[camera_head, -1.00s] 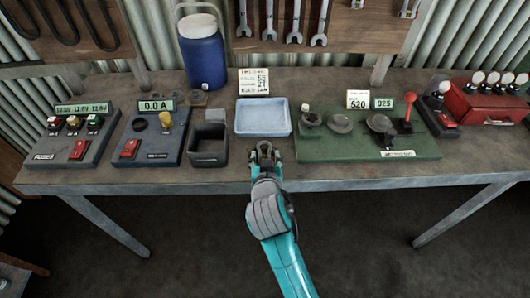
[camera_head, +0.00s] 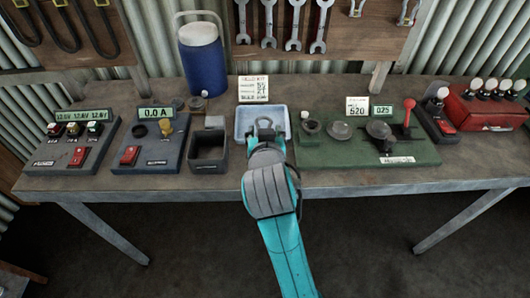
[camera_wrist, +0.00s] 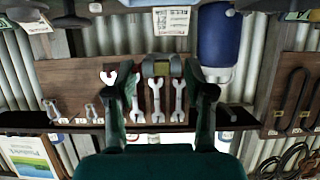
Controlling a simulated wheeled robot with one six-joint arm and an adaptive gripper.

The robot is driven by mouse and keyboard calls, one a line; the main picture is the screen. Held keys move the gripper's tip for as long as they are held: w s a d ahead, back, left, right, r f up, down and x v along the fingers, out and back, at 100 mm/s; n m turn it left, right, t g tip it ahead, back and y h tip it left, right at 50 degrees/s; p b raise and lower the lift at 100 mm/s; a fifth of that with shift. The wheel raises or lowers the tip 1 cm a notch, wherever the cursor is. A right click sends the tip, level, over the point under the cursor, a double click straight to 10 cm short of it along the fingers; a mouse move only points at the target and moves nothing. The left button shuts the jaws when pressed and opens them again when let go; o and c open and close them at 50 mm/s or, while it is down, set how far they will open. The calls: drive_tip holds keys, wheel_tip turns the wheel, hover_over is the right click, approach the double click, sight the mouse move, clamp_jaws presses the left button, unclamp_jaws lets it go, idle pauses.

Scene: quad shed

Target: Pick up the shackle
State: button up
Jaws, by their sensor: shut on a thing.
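My gripper (camera_head: 264,130) is over the pale blue tray (camera_head: 243,133) in the head view, hiding part of it. In the wrist view my gripper (camera_wrist: 161,72) has its two dark fingers on either side of a grey-olive piece, which I take to be the shackle (camera_wrist: 158,68). The fingers are shut on it. Its full shape is partly hidden by the fingers and too small to make out. In the head view a small dark curved end shows at the fingertips above the tray.
A green bench panel (camera_head: 340,155) with a red lever (camera_head: 408,111) stands right of the tray. A blue jug (camera_head: 203,62) is behind. Wrenches (camera_head: 293,25) hang on the wall board.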

wheel_tip(320, 180, up, 16)
drive_tip(key=shift+f, duration=0.25)
idle(1.1)
